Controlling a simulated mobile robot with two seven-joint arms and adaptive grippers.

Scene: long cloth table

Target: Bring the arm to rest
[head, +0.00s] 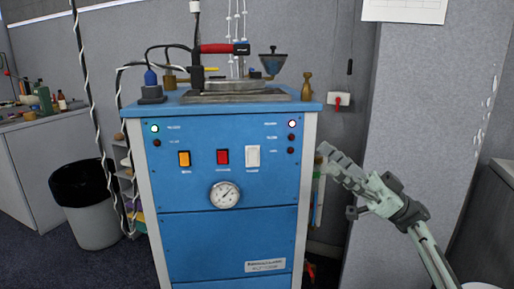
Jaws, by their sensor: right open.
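My right gripper (357,174) is at the right of the head view, on the pale grey-green arm that comes in from the lower right. It is open, with nothing between its fingers. One finger reaches up and left, close to the right edge of the blue cabinet (185,240) in the picture; I cannot tell whether they touch. My left gripper and arm are not in view.
The blue cabinet has switches, a round gauge (225,195) and apparatus on top, including a dark funnel (273,63). A grey bin (92,222) and a bench (40,122) with bottles stand left. A pale wall column (420,120) is behind my arm.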

